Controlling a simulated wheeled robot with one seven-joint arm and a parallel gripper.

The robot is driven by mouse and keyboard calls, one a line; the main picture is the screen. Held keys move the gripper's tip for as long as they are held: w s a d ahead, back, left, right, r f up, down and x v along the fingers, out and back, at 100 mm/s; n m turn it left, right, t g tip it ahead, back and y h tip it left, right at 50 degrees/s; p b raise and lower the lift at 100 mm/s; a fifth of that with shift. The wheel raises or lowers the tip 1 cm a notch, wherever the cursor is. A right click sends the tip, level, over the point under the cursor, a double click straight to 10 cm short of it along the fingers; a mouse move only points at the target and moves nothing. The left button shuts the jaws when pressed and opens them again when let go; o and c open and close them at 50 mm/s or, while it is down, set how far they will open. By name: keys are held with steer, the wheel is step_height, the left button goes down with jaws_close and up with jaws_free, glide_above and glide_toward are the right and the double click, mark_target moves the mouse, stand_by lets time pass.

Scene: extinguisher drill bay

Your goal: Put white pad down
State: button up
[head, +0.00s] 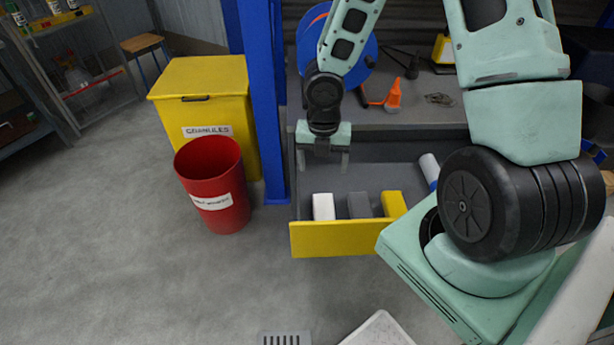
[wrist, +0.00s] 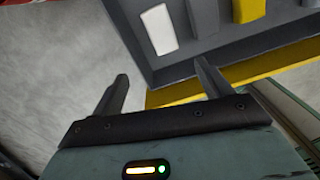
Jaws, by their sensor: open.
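The white pad (head: 323,207) lies in an open drawer with a yellow front (head: 345,240), at the drawer's left end. It also shows in the wrist view (wrist: 158,29), flat on the drawer floor and apart from my fingers. My gripper (head: 324,160) is open and empty, above the left part of the drawer. In the wrist view its two fingers (wrist: 160,88) stand wide apart with nothing between them.
A grey block (head: 359,205) and a yellow block (head: 393,204) sit beside the pad. A white roll (head: 429,168) lies at the drawer's right. A red bin (head: 212,185) and a yellow granules box (head: 205,100) stand left. The floor in front is mostly clear.

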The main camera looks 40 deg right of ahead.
steer(key=s+a+r+m+h, duration=0.1)
steer(key=s+a+r+m, duration=0.4)
steer(key=a+r+m, duration=0.5)
steer(key=s+a+r+m+y, duration=0.2)
steer(key=s+a+r+m, duration=0.5)
steer(key=s+a+m, duration=0.3)
steer(key=shift+s+a+r, duration=0.3)
steer(key=shift+s+a, duration=0.15)
steer(key=shift+s, duration=0.75)
steer(key=shift+r+p, duration=0.55)
steer(key=shift+r, duration=0.05)
steer(key=shift+o, duration=0.4)
steer(key=shift+w, duration=0.1)
